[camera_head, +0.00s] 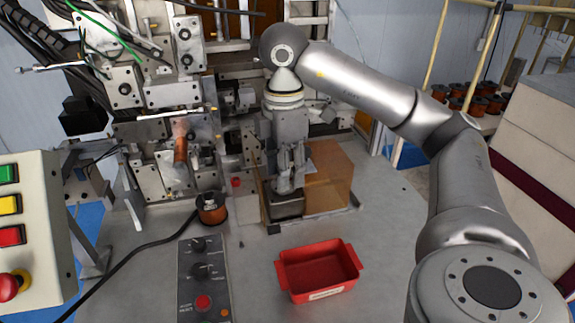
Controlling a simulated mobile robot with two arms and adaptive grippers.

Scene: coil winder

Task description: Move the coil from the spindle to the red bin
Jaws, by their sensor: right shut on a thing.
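My right gripper (290,180) reaches down from above near the middle of the winding machine. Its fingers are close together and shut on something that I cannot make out. A dark block (287,205) shows just below the fingertips. A copper-wound coil (211,209) with a dark top stands on the bench to the left, apart from the gripper. The spindle cannot be told clearly behind the gripper and arm. The red bin (318,271) sits on the bench in front, to the right of the control box, and looks empty. My left gripper is not in view.
An amber see-through guard (331,178) stands right beside my right gripper. A control box (204,277) with knobs lies left of the bin. A button panel (27,225) stands at far left. Several copper coils (484,101) sit on a rack at right.

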